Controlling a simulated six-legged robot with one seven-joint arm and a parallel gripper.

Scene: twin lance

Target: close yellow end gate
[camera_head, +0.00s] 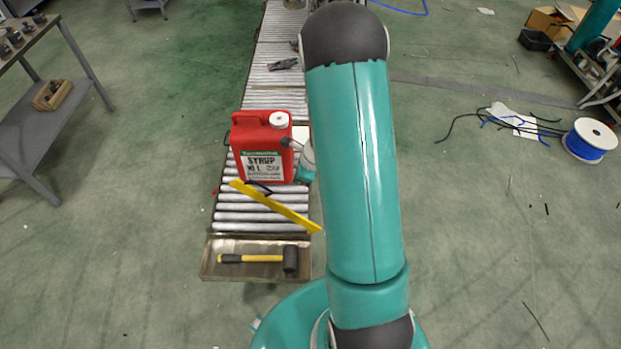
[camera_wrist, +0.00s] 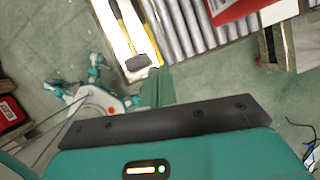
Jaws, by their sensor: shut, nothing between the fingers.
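The yellow end gate (camera_head: 275,207) is a flat bar set diagonally across the rollers. Its left end is beside the foot of the red can, and its right end is at the conveyor's right edge, nearer the camera. My gripper (camera_wrist: 154,76) is shut and empty in the wrist view, its fingers together above the conveyor's side. In the head view my arm and wrist stand just right of the can; the fingertips are hidden there.
A red syrup can (camera_head: 262,150) stands on the roller conveyor (camera_head: 265,226) just behind the gate. A shallow tray (camera_head: 207,268) at the near end holds a yellow-handled black mallet (camera_head: 290,259). A grey bench (camera_head: 50,125) stands left; a blue cable spool (camera_head: 590,140) lies right. Floor between is mostly clear.

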